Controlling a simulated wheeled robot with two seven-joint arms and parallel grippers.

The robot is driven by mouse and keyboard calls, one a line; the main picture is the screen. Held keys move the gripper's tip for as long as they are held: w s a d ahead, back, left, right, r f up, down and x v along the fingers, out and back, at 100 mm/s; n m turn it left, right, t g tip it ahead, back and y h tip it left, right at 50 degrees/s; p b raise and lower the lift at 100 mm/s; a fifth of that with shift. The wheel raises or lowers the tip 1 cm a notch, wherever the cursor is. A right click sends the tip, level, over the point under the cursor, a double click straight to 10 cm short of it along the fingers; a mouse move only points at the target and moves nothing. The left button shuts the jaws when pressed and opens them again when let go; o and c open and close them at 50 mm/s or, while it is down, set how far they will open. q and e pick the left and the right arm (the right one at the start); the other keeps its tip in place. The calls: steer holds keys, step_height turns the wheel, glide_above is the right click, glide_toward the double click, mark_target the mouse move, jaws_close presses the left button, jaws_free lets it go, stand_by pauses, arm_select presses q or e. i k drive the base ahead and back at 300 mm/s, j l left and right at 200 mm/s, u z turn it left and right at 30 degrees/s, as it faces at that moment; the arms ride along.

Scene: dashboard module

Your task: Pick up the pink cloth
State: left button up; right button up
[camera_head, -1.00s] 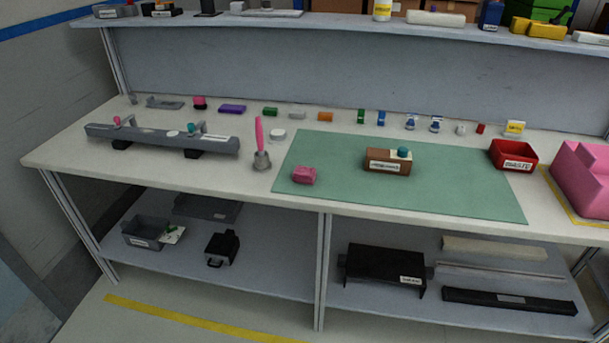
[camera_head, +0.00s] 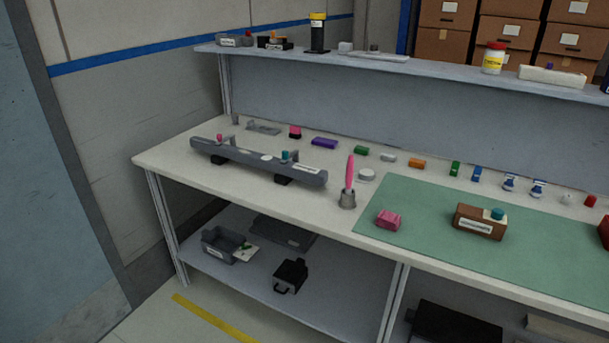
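A small folded pink cloth (camera_head: 389,220) lies on the left part of the green mat (camera_head: 540,262), near the front edge of the workbench. A grey holder with an upright pink tool (camera_head: 349,175) stands to its left, apart from it. A brown block with a white label and teal knob (camera_head: 481,222) sits to its right on the mat. Neither of my grippers shows in the head view.
A long grey dashboard bar (camera_head: 258,162) lies on the left of the bench (camera_head: 172,157). Several small coloured parts line the back. A grey bin (camera_head: 227,244) and a black box (camera_head: 290,276) sit on the lower shelf.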

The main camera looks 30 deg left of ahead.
mark_target(386, 219)
steer(key=i+l+u, duration=0.75)
steer(key=i+l, duration=0.2)
steer(key=l, duration=0.2)
